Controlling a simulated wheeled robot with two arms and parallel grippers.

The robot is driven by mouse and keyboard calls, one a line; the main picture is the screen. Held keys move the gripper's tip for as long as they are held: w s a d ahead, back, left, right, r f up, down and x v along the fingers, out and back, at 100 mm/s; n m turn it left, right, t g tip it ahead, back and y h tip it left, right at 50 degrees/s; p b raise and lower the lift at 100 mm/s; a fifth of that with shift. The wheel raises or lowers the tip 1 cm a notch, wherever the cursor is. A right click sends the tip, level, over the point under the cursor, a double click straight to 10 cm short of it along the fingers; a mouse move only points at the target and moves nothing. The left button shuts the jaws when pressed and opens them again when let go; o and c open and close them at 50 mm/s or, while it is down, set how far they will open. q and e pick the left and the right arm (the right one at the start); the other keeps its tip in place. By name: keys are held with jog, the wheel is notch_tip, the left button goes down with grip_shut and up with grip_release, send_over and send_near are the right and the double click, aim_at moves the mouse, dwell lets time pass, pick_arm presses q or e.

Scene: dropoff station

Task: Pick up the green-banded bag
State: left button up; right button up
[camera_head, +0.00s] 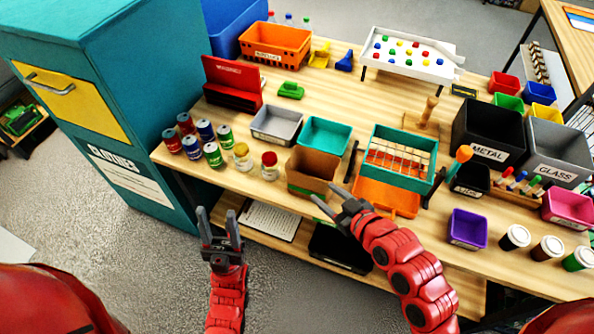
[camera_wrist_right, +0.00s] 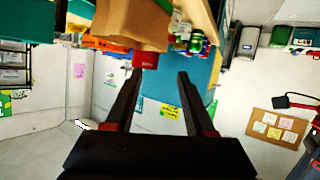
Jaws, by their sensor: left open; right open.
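The green-banded bag (camera_head: 312,168) is a brown paper bag standing at the front edge of the wooden table in the head view. A strip of its green band shows low on its side. In the right wrist view the brown bag (camera_wrist_right: 127,22) appears upside down at the top, beyond the fingertips. My right gripper (camera_head: 322,193) is open and empty, just in front of and right of the bag, apparently not touching it. It also shows open in the right wrist view (camera_wrist_right: 159,78). My left gripper (camera_head: 217,213) is open and empty, in front of the table, left of the bag.
Jars (camera_head: 269,166) and several cans (camera_head: 213,154) stand left of the bag. A teal tray (camera_head: 325,135) is behind it. A teal-framed rack (camera_head: 402,148) and an orange tray (camera_head: 386,197) are at its right. A lower shelf (camera_head: 285,243) sits below the table edge.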

jog(key=b, duration=0.9)
send_near(298, 173)
jog(key=x, duration=0.2)
jog(key=p+x, duration=0.4)
jog(key=x, duration=0.4)
jog(key=shift+w+a, duration=0.3)
jog(key=shift+w, duration=0.05)
jog(key=shift+p+x, duration=0.4)
jog(key=shift+x, duration=0.45)
grip_shut()
jog(key=shift+s+d, duration=0.1)
